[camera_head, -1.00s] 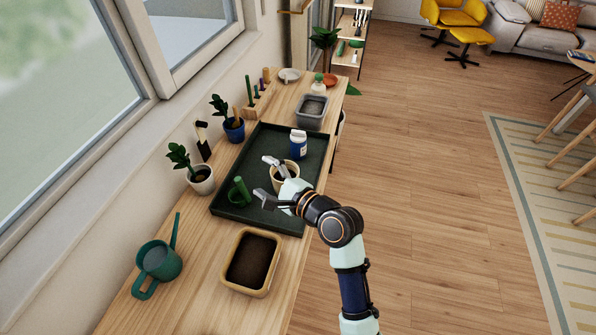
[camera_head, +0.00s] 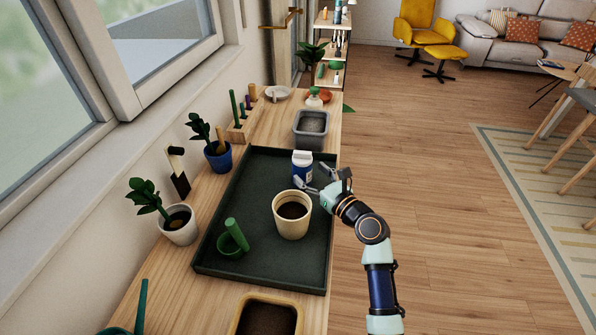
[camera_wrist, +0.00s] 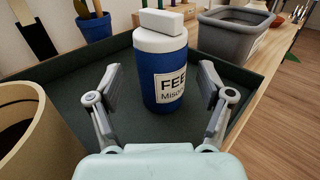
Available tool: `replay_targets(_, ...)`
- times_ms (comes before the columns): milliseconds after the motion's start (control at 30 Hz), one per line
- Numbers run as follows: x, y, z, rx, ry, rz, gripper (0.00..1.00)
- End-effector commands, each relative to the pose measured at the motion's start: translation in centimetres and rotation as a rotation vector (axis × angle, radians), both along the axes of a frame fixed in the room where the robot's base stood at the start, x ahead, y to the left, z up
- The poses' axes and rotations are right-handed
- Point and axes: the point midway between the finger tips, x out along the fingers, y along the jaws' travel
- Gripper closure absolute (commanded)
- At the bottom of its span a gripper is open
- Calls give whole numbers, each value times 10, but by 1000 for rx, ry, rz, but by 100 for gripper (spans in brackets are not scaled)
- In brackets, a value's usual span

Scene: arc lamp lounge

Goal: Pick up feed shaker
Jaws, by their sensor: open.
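The feed shaker (camera_head: 302,166) is a blue bottle with a white top and a white label. It stands upright on the dark green tray (camera_head: 215,264), near the tray's far right part. In the wrist view the shaker (camera_wrist: 162,85) stands just ahead, its label starting "FEE". My gripper (camera_head: 313,184) is at the tray's right side, close to the shaker. In the wrist view its two fingers (camera_wrist: 160,106) are spread apart, one to each side of the shaker's lower part, with nothing held. The shaker's lower part is partly hidden by the gripper in the head view.
A cream pot of soil (camera_head: 291,222) stands on the tray, nearer than the shaker. A green dibber-like item in a small green cup (camera_head: 234,243) is left of it. A grey bin (camera_head: 311,132) stands beyond the tray. Plants line the wall side.

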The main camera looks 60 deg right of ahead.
Motion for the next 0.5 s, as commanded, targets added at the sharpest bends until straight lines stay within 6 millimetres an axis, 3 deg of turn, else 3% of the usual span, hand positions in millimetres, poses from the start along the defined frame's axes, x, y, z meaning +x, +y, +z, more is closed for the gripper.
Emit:
replay_targets(233, 19, -8, -4, -2, -1, 3, 21)
replay_targets(500, 56, -28, -5, -2, 0, 2, 21)
